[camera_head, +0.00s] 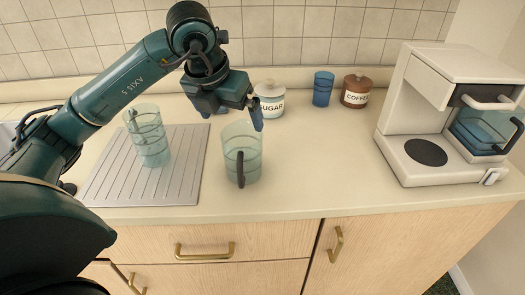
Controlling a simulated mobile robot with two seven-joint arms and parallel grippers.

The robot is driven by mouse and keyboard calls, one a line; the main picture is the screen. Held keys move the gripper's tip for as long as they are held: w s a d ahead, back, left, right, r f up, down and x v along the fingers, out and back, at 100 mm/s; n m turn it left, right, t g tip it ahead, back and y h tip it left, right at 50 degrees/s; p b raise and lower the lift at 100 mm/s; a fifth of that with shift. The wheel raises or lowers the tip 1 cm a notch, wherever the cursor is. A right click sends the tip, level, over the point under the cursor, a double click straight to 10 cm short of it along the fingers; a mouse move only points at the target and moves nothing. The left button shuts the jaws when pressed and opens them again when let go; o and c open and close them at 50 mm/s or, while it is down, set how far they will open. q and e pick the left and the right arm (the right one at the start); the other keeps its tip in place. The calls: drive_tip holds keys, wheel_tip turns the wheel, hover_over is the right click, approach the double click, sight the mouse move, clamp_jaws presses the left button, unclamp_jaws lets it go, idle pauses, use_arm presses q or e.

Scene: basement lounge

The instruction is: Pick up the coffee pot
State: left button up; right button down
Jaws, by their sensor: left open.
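A clear, greenish glass pot (251,142) with a dark handle stands upright on the counter, right of the ribbed drying tray. Its handle faces the front. A second glass vessel, bluish with a dark handle (480,131), shows at the right side of the white coffee machine (441,63). I cannot tell which of the two is the coffee pot. My left gripper (232,116) is open and points down, its fingers spread above and behind the clear pot's rim. It holds nothing. I cannot tell whether it touches the rim. My right gripper is not in view.
A tall clear glass vessel (150,148) stands on the grey drying tray (108,190). A sugar jar (270,102), a blue cup (322,89) and a brown coffee jar (356,93) stand near the tiled wall. The counter (320,160) is clear between pot and machine.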

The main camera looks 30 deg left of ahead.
use_arm(q)
approach(242, 145)
drive_tip(key=s+d, duration=0.2)
drive_tip(key=shift+d+p+x, duration=0.2)
drive_tip(key=shift+p+x, duration=0.85)
drive_tip(key=shift+x, duration=1.95)
drive_tip(key=shift+s, duration=0.1)
